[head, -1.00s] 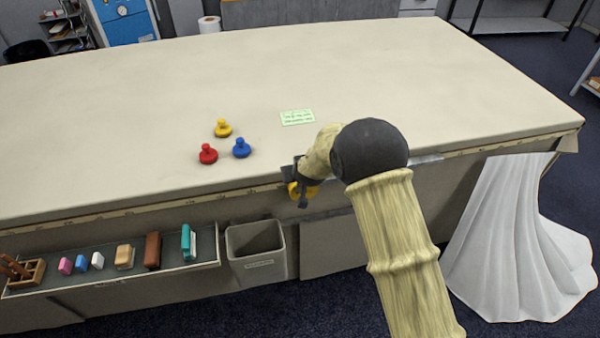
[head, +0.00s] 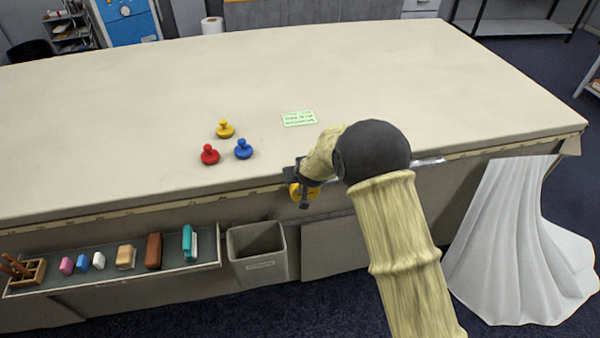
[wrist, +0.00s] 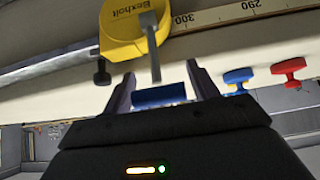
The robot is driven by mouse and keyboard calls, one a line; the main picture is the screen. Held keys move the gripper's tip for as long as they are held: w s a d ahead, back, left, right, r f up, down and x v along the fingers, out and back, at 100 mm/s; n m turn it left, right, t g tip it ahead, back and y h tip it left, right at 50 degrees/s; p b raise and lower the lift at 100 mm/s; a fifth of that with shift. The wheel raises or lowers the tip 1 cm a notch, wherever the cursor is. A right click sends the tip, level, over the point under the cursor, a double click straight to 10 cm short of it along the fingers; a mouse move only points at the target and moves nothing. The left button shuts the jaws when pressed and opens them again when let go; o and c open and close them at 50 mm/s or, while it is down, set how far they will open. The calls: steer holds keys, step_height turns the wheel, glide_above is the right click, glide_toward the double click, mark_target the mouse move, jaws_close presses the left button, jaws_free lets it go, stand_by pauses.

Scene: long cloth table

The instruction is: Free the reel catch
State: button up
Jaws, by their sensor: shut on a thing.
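A yellow tape reel (wrist: 125,30) hangs at the table's front edge, beside the printed measuring tape (wrist: 225,16). A grey catch bar (wrist: 150,45) crosses the reel's face and points toward my gripper. A blue piece (wrist: 160,96) sits between the two fingers at the bar's near end; I cannot tell whether it is joined to the bar. My gripper (wrist: 160,72) is shut on this blue piece. In the head view my gripper (head: 297,182) is at the front edge, and the reel (head: 311,193) is partly hidden behind it.
Red (head: 210,154), blue (head: 243,149) and yellow (head: 225,129) knobbed pieces stand on the table, near a green note (head: 299,118). Below the edge are a shelf (head: 112,270) of small blocks and a grey bin (head: 258,253). White cloth (head: 520,245) hangs at right.

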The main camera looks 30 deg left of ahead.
steer(key=shift+s+f, duration=0.15)
steer(key=shift+f, duration=0.15)
steer(key=o, duration=1.4)
steer(key=shift+r, duration=0.2)
steer(key=shift+d+r, duration=0.1)
steer(key=shift+r, duration=0.1)
steer(key=b+v, duration=0.1)
steer(key=v, duration=1.5)
steer(key=shift+s+d+r, duration=0.15)
steer(key=shift+s+r, duration=0.05)
steer(key=shift+s, duration=0.1)
